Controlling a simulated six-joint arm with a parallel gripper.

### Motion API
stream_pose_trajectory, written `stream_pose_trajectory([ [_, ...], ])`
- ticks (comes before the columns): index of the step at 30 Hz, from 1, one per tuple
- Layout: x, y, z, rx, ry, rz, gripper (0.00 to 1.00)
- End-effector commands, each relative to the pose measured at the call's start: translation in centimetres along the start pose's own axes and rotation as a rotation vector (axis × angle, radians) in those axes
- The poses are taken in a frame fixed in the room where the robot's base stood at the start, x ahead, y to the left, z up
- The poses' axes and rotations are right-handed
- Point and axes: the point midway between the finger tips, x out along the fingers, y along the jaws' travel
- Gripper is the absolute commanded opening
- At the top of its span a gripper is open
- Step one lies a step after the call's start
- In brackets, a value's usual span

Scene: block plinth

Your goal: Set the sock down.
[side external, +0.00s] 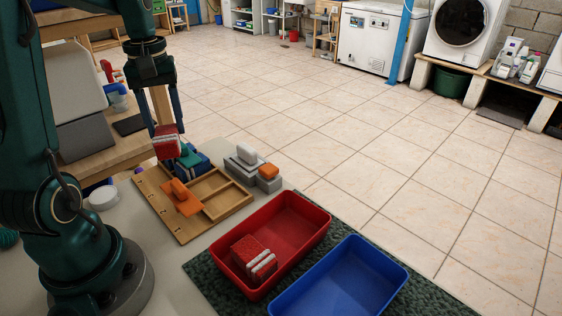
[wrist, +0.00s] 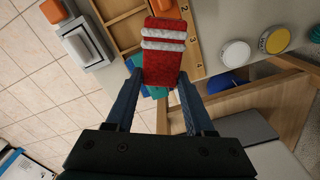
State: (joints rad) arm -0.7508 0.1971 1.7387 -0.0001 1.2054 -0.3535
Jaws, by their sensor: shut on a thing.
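A folded red sock with white stripes (side external: 166,144) is held between the fingers of my gripper (side external: 167,125). It hangs above the far end of a wooden compartment tray (side external: 222,207), close over teal and blue blocks (side external: 193,158). In the wrist view the sock (wrist: 165,62) sits between the fingertips of my gripper (wrist: 160,82), and it hides part of the tray (wrist: 122,32). I cannot tell whether the sock touches the blocks beneath it.
A red bin (side external: 306,216) holds more red-and-white folded cloth (side external: 250,256). An empty blue bin (side external: 345,278) stands beside it on a green mat (side external: 204,272). Grey blocks (side external: 244,168) with an orange one (side external: 268,170) stand behind the tray. An orange piece (side external: 182,200) lies on the tray.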

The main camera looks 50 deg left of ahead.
Motion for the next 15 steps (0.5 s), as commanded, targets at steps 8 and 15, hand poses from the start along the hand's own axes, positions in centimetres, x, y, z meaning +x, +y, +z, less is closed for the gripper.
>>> stream_pose_trajectory([
  [8, -0.1, 4.1, 2.4, -0.392, 0.0, 0.001, 0.01],
  [15, -0.1, 8.2, 6.2, -0.578, 0.0, 0.001, 0.01],
])
